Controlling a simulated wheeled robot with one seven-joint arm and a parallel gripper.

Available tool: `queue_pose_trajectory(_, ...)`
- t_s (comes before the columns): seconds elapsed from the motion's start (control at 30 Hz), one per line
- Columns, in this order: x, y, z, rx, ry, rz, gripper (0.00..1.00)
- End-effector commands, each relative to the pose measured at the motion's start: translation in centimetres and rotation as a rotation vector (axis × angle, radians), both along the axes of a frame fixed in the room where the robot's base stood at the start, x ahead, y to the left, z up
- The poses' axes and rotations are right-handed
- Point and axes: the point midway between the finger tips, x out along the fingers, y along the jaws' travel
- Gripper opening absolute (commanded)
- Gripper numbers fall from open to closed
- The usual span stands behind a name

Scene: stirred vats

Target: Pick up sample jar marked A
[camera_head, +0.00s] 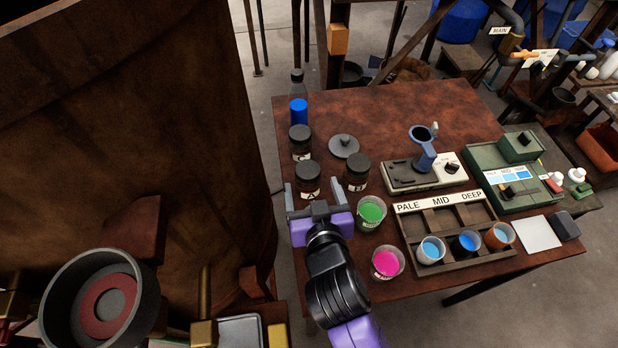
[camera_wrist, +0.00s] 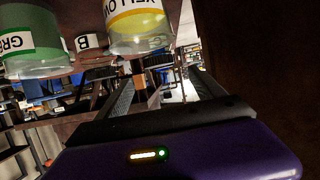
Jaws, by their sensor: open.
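The sample jar marked A (camera_head: 308,182) is a dark jar with a black lid and a white label, upright near the left edge of the brown table. My gripper (camera_head: 313,188) is open, and in the head view its two fingers show on either side of jar A's lower part. I cannot tell whether they touch it. In the wrist view the open fingers (camera_wrist: 163,76) point away from the camera, and I cannot make out jar A between them. Jar B (camera_head: 356,172) stands just right of jar A, and jar C (camera_head: 300,142) stands behind it.
A green-filled cup (camera_head: 370,212) and a pink-filled cup (camera_head: 387,262) stand right of my gripper. The wrist view shows a YELLOW-labelled cup (camera_wrist: 138,25). A large rusty vat (camera_head: 130,110) rises close on the left.

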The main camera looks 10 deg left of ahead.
Motion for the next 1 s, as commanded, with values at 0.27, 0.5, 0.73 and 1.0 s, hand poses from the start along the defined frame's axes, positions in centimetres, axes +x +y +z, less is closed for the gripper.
queue_pose_trajectory(0.27, 1.9, 0.7, -0.7, -0.002, 0.037, -0.036, 0.79)
queue_pose_trajectory(0.5, 4.1, 1.2, -1.7, 0.0, 0.035, -0.035, 0.79)
queue_pose_trajectory(0.73, 6.9, 1.8, -2.8, -0.001, 0.035, -0.034, 0.79)
queue_pose_trajectory(1.0, 7.8, 2.0, -3.3, -0.001, 0.035, -0.034, 0.79)
